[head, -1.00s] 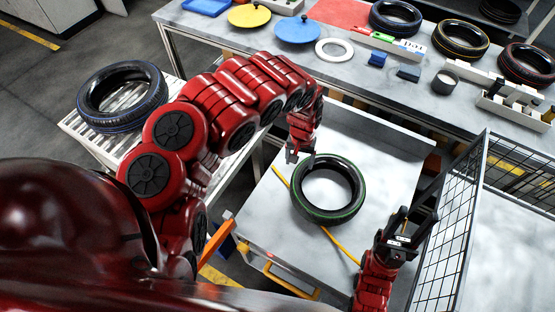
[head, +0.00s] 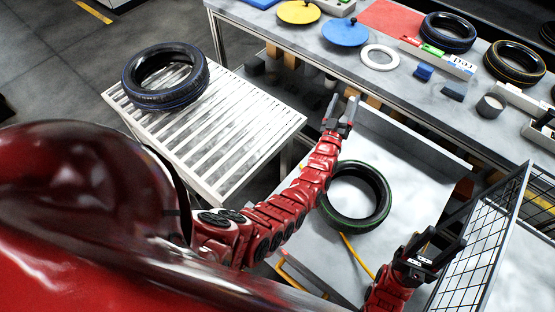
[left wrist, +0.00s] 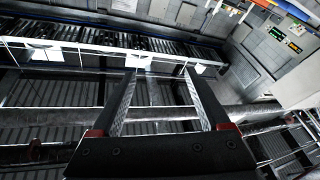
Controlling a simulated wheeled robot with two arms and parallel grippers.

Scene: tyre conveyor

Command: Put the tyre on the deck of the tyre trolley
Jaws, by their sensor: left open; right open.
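A black tyre with a green stripe (head: 356,222) lies flat on the pale deck (head: 400,165) of what looks like the trolley, beside a yellow bar. Another tyre, with a blue stripe (head: 165,100), lies on a white slatted stand (head: 240,115) at the left. My left gripper (head: 344,103) is open and empty, beyond the green-striped tyre near the deck's far edge; its arm passes the tyre's left side and hides a little of it. In the left wrist view its fingers (left wrist: 160,78) are apart with nothing between them. My right gripper (head: 446,241) is open and empty, right of that tyre.
A long grey workbench (head: 390,85) crosses the back, with more tyres (head: 448,33), a white ring (head: 380,57), coloured discs and small blocks. A wire mesh cage (head: 480,255) stands at the right. Dark floor is free at the upper left.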

